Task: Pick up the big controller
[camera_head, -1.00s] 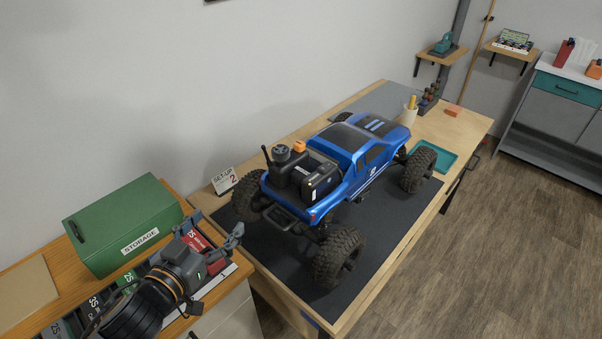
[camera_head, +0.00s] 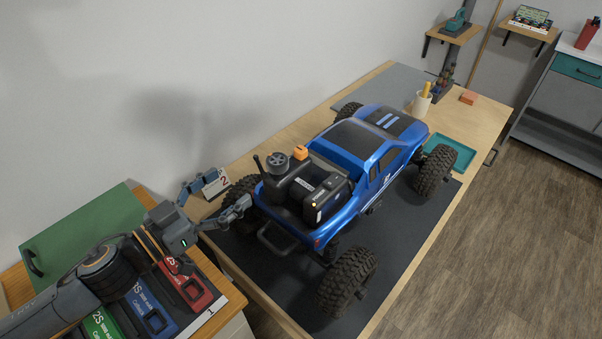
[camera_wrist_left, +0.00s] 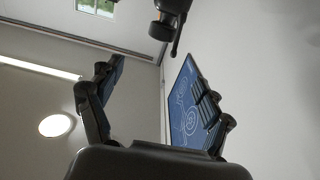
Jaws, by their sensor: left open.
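A black controller (camera_head: 279,163) with a round wheel and a short antenna sits in the rear bed of the blue truck (camera_head: 362,150). A black box-like device (camera_head: 325,197) with a small light lies against it in the bed; where one ends and the other begins is hard to tell. My left gripper (camera_head: 220,197) is open and empty, just left of the truck's rear, its fingers pointing toward the controller and apart from it. My right gripper is not in view.
The truck stands on a dark mat (camera_head: 395,240) on the wooden bench. A small sign (camera_head: 216,183) stands behind my fingers. An orange block (camera_head: 300,152) is beside the wheel. Battery packs (camera_head: 150,310) and a green box (camera_head: 75,235) are at lower left. A teal tray (camera_head: 450,153) lies far right.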

